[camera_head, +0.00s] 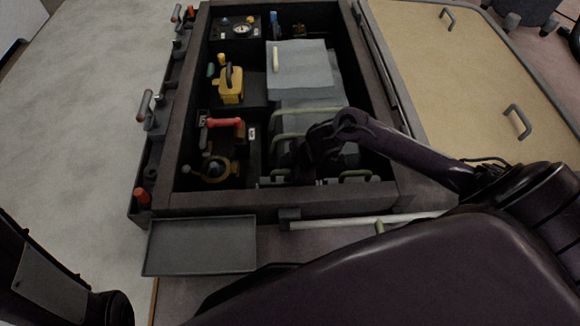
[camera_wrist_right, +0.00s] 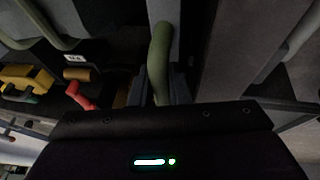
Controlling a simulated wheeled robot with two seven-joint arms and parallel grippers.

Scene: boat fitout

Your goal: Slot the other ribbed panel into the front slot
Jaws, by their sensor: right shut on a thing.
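My right gripper (camera_head: 318,150) reaches into the dark open box from the right, low over its front right part. In the right wrist view its fingers (camera_wrist_right: 159,92) are shut on the green bar handle (camera_wrist_right: 160,50) of a grey panel. The arm hides most of that panel in the head view, and I cannot make out its ribs. The front slot itself is hard to see in the shadow. My left gripper is out of view.
A light grey panel (camera_head: 305,72) with a cream handle lies at the back right of the box (camera_head: 280,202). A yellow device (camera_head: 230,88) and a red-handled valve (camera_head: 222,123) stand on the left. An empty grey tray (camera_head: 200,245) sits in front.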

